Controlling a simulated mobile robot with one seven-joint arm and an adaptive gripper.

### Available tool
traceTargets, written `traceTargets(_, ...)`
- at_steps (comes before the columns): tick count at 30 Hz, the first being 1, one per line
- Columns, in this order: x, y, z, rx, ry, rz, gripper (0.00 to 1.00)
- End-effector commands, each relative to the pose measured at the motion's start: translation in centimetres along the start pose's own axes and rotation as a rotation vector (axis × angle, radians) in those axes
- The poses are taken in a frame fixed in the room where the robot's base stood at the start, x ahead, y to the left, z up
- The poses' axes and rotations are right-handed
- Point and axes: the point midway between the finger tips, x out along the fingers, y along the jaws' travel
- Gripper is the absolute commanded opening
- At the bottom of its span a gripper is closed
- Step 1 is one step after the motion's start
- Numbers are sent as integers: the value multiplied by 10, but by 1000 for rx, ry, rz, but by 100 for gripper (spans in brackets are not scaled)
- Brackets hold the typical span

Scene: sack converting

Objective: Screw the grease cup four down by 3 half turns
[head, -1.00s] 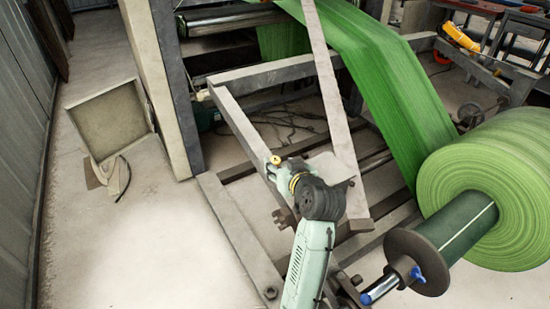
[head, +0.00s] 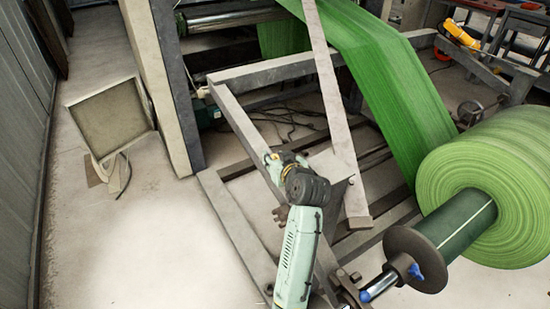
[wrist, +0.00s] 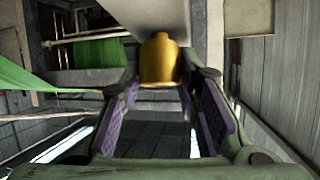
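The brass-yellow grease cup (wrist: 160,60) shows in the upper middle of the wrist view, beneath a pale grey surface. My gripper (wrist: 158,82) has its two purple-padded fingers spread, with the cup between or just beyond their tips. A narrow gap shows on the cup's left; on the right I cannot tell whether the pad touches it. In the head view my gripper (head: 276,158) is at the grey machine frame, and I cannot make out the cup there. No number on the cup is readable.
A slanted grey bar (head: 335,110) rises just right of my gripper. A green web (head: 390,100) runs down to a large green roll (head: 490,190) at the right. A tilted panel (head: 110,118) stands at the left. The floor at the lower left is clear.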

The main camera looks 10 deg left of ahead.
Motion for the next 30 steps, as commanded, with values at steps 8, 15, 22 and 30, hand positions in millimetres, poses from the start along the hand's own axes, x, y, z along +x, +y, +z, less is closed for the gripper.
traceTargets(8, 0, 0, 0, 0, 0, 0, 9)
traceTargets(15, 0, 0, 0, 0, 0, 1, 0)
traceTargets(22, -1, 0, -1, 22, 0, 36, 0)
traceTargets(30, -1, -1, -2, 117, -2, 169, 0)
